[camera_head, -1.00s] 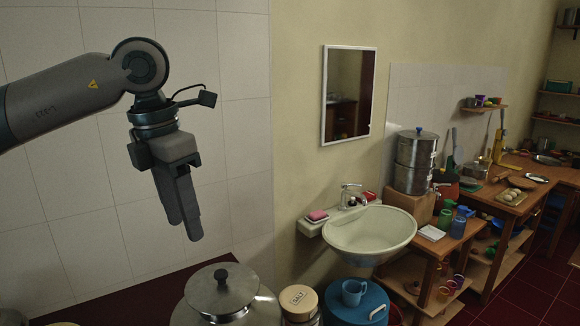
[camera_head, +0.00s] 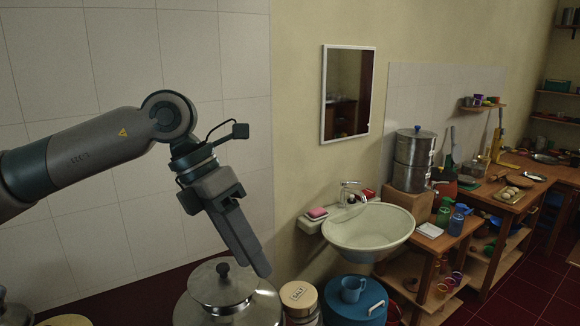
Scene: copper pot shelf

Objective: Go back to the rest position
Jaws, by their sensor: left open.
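My left gripper (camera_head: 250,244) hangs from the arm that comes in from the left. Its fingers point down and to the right. It is open and holds nothing that I can see. In the picture its fingertips overlap the right side of the lid of a large metal pot (camera_head: 222,291); I cannot tell how far above it they are. My right gripper is not in view.
A salt tin (camera_head: 299,294) and a blue container (camera_head: 356,303) with a blue mug (camera_head: 353,289) stand right of the pot. A washbasin (camera_head: 367,232) hangs below a mirror (camera_head: 347,92). A wooden bench (camera_head: 437,240) stands further right. The tiled wall (camera_head: 110,60) is behind my arm.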

